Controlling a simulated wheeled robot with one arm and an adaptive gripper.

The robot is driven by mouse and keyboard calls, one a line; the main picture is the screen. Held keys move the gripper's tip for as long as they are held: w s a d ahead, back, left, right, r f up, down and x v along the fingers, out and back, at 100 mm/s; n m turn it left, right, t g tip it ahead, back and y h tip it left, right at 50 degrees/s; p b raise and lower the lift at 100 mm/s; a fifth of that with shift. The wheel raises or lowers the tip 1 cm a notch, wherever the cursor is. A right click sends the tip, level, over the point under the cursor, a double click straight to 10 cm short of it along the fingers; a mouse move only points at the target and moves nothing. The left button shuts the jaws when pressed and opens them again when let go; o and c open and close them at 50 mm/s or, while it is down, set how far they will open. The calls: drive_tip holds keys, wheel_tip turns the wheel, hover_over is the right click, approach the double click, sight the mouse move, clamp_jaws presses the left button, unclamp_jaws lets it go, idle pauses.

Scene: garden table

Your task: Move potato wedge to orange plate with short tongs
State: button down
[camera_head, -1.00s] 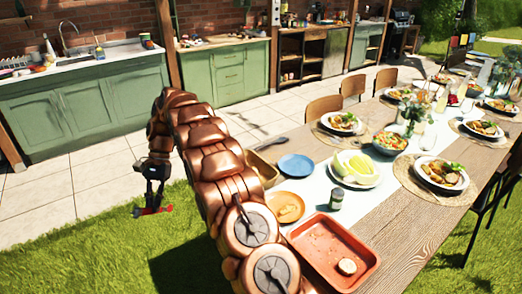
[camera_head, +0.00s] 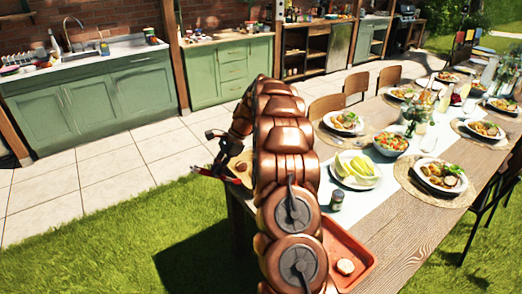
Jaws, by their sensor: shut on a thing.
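My gripper (camera_head: 221,155) is at the left end of the table and is shut on the short tongs (camera_head: 207,172), which show as a thin red and dark shape. Whether the tongs' tips hold anything is too small to tell. A pale round piece, perhaps the potato wedge (camera_head: 346,266), lies in the orange-red tray (camera_head: 352,249) at the near end of the table, well apart from my gripper. The orange plate is hidden behind my arm now.
A tan board or basket (camera_head: 238,171) is beside my gripper. A white plate of lettuce (camera_head: 356,183), a dark jar (camera_head: 337,200), a salad bowl (camera_head: 390,144) and several set plates stand on the table (camera_head: 400,240) to the right. Green grass lies left of it.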

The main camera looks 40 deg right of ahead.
drive_tip(key=s+d+r+m+t+h+p, duration=0.1)
drive_tip(key=s+d+m+t, duration=0.1)
drive_tip(key=d, duration=0.5)
drive_tip(key=s+d+r+m+t+p, duration=0.1)
drive_tip(key=s+d+m+p, duration=0.1)
drive_tip(key=s+d+m, duration=0.2)
drive_tip(key=d, duration=0.3)
drive_tip(key=shift+s+d+r+m+t+h, duration=0.2)
drive_tip(key=shift+r+m+t+h, duration=0.1)
drive_tip(key=shift+m+t+h, duration=0.1)
drive_tip(key=shift+f, duration=0.15)
wheel_tip(320, 180, down, 9)
drive_tip(key=b, duration=0.5)
drive_tip(key=shift+b, duration=0.35)
drive_tip(key=c, duration=1.3)
unclamp_jaws()
drive_tip(key=shift+c, duration=0.2)
